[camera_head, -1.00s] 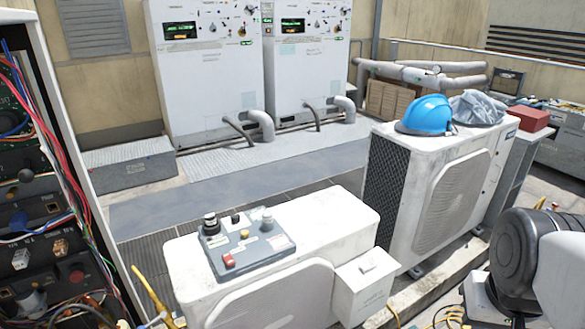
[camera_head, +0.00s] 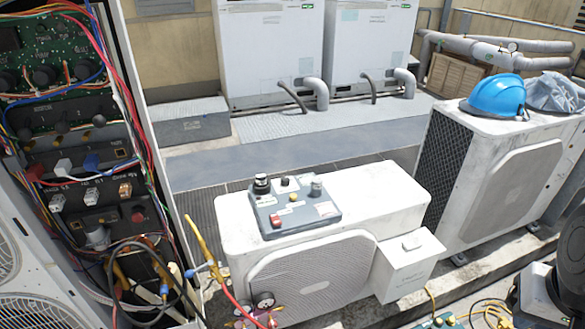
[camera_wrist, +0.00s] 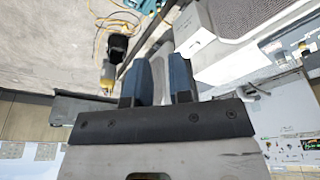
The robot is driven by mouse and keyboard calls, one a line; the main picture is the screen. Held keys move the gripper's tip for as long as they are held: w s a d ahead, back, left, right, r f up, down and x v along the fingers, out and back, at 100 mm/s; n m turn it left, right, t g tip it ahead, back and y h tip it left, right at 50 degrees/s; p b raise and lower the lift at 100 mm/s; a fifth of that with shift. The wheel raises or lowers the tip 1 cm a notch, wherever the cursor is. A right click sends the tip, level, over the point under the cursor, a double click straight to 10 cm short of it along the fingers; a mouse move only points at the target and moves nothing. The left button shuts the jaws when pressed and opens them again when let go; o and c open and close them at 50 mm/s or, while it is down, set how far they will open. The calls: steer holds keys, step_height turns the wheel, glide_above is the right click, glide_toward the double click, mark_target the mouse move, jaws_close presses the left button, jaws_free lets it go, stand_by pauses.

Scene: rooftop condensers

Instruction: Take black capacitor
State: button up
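No part is clearly marked as the black capacitor. A dark-topped cylinder (camera_head: 261,184) stands upright at the left back corner of a grey panel (camera_head: 262,224) on the front condenser unit, and may be it. The gripper does not show in the head view. It is apart from the panel, at a distance I cannot tell.
An open electrical cabinet (camera_head: 146,140) with loose wires stands at the left. The front condenser (camera_head: 375,195) has a pale box (camera_head: 410,265) on its right side. A second condenser (camera_head: 470,215) bears a blue helmet (camera_head: 497,97). Yellow cables (camera_head: 492,312) lie at the lower right.

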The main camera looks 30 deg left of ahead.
steer(key=o, duration=0.9)
